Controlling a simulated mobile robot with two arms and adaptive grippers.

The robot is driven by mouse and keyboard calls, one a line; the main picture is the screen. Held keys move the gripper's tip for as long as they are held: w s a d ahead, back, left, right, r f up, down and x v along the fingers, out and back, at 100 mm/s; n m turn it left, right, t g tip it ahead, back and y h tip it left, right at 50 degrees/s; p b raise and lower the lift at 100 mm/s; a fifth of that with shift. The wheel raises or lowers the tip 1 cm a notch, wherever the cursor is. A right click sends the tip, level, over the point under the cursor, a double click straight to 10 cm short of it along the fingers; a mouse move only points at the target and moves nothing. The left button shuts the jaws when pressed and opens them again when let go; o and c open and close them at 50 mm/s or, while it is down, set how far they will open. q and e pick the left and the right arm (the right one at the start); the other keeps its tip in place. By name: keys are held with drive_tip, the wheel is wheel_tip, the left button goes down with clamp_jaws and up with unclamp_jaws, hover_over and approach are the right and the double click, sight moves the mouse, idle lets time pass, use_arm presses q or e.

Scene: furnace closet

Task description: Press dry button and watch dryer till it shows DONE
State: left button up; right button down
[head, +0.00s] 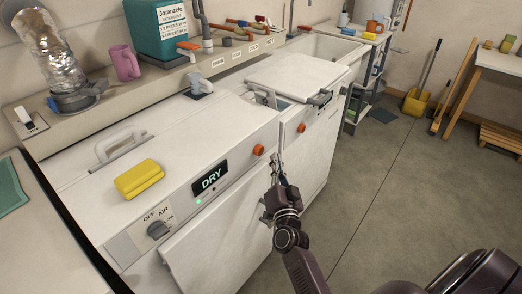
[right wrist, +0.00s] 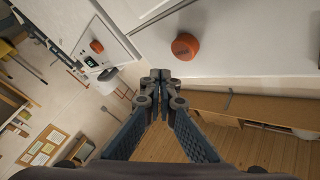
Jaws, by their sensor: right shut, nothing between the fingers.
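The dryer is the near white machine (head: 115,185), with a dark display (head: 210,178) that reads DRY and a lit green light (head: 198,201) below it. An orange round button (head: 258,150) sits on its front panel, right of the display. A large orange button (right wrist: 185,46) shows in the right wrist view, beyond my fingertips. My right gripper (head: 276,166) is shut and empty, close in front of the panel, just right of and below the orange button in the head view. In the right wrist view its fingertips (right wrist: 160,75) are together, apart from the button. My left gripper is not in view.
A yellow sponge (head: 139,178) and an off/air knob (head: 158,229) are on the dryer. A second white machine (head: 310,150) with its own orange button (head: 300,128) stands beside it. A ledge above holds a teal jug (head: 165,32) and pink mug (head: 125,63).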

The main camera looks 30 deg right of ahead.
drive_tip(key=shift+s+d, duration=0.25)
drive_tip(key=shift+s, duration=0.35)
drive_tip(key=shift+s+d, duration=0.2)
drive_tip(key=shift+s, duration=0.4)
drive_tip(key=s+a+f+n+g+y, duration=0.15)
drive_tip(key=a+f, duration=0.25)
drive_tip(key=f, duration=0.5)
drive_tip(key=s+a+f+n+g+y, duration=0.1)
drive_tip(key=a+f+n+y, duration=0.25)
drive_tip(key=f, duration=0.55)
drive_tip(key=s+a+f+n+g+y, duration=0.1)
drive_tip(key=s+a+f+n+g, duration=0.2)
drive_tip(key=s+f, duration=0.5)
drive_tip(key=s+a+f+n+g+y, duration=0.1)
drive_tip(key=s+a+f+g+y, duration=0.25)
drive_tip(key=f, duration=0.85)
drive_tip(key=s+f+n+g, duration=0.1)
drive_tip(key=s+f, duration=0.4)
drive_tip(key=s, duration=0.7)
drive_tip(key=s+f+n+g+h, duration=0.1)
drive_tip(key=s+f+g, duration=0.3)
drive_tip(key=s, duration=0.8)
drive_tip(key=s+f+n+g+h, duration=0.1)
drive_tip(key=s+f+n+g, duration=0.2)
drive_tip(key=s+f, duration=0.4)
drive_tip(key=s, duration=0.5)
drive_tip(key=shift+f, duration=0.4)
drive_tip(key=shift+a, duration=0.1)
